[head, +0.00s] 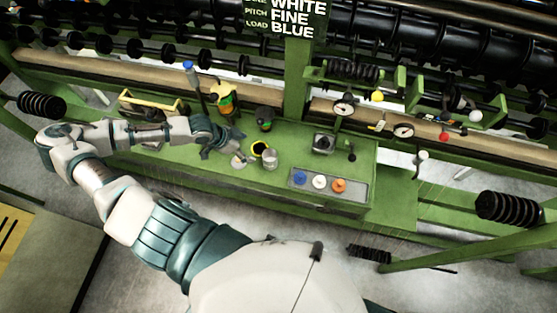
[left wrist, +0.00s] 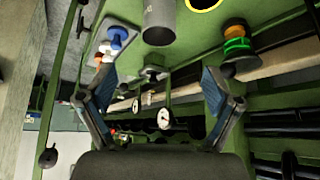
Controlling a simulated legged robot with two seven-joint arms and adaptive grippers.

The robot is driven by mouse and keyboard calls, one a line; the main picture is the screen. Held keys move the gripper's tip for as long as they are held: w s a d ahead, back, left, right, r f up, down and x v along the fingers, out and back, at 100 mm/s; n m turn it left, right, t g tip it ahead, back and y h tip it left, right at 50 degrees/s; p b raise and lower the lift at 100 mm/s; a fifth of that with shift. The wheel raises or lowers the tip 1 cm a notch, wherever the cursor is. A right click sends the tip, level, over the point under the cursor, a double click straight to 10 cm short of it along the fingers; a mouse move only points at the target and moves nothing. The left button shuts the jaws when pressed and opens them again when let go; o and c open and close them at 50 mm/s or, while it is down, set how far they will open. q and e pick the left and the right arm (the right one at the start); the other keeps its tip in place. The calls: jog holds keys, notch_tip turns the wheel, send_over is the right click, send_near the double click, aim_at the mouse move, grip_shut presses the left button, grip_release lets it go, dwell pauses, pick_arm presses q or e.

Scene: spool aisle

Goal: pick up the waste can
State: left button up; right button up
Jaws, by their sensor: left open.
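A grey metal can (head: 270,159) stands upright on the green bench (head: 180,172). Beside it is a dark can with a yellow rim (head: 261,148). I cannot tell for sure which one is the waste can. My left gripper (head: 236,146) is open and empty, just left of both cans and apart from the grey one. In the left wrist view the grey can (left wrist: 159,22) shows at the top, beyond the open fingers (left wrist: 157,82), and the yellow rim (left wrist: 203,3) is cut off by the top edge. My right gripper is not in view.
A tray (head: 329,191) with blue, white and orange pieces lies to the right. A small box (head: 323,143), a dark pot (head: 265,117) and an orange-green spool (head: 225,101) stand nearby. A green post (head: 297,80) and black rollers rise behind. The bench's front edge is close.

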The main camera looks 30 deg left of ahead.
pick_arm(q)
send_near(270, 158)
notch_tip(270, 158, up, 2)
jog(key=d, duration=0.2)
jog(key=x, duration=0.3)
jog(key=d+x, duration=0.1)
jog(key=x, duration=0.1)
jog(key=shift+s+r+b, duration=0.1)
jog(key=shift+s+b, duration=0.15)
jog(key=shift+b, duration=0.05)
jog(key=shift+w+d+f, duration=0.15)
jog(key=shift+w+f, duration=0.1)
jog(key=shift+f, duration=0.25)
jog(key=c, duration=1.4)
